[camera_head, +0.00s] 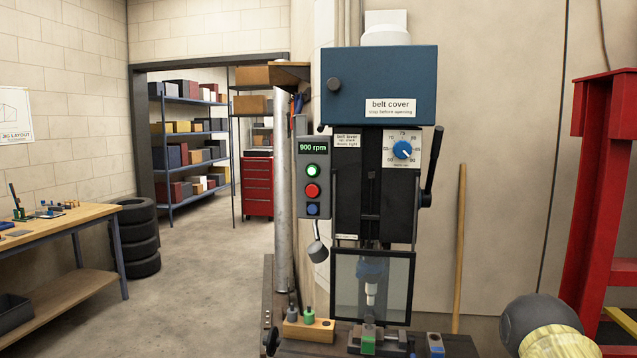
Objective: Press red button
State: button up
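The red button (312,191) is round and sits on a grey control panel (316,228) on the left side of a drill press. A display (313,148) at the panel's top reads "900 rpm". Nothing covers the red button. My gripper is not in view.
The drill press has a blue belt cover (378,78), a clear guard (372,285) and a lever (432,165) on its right. A workbench (60,225) stands at left, tires (138,240) beside it, a red frame (597,190) at right. Open floor (205,270) lies left of the press.

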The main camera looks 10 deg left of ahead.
aim_at(312, 190)
jog(key=u, duration=0.7)
jog(key=k, duration=0.95)
jog(key=u, duration=1.1)
jog(key=k, duration=0.45)
jog(key=u, duration=0.3)
jog(key=i, duration=0.85)
jog(key=z, duration=0.8)
jog(key=i, duration=0.75)
jog(key=z, duration=1.05)
jog(key=i, duration=0.25)
jog(key=z, duration=0.25)
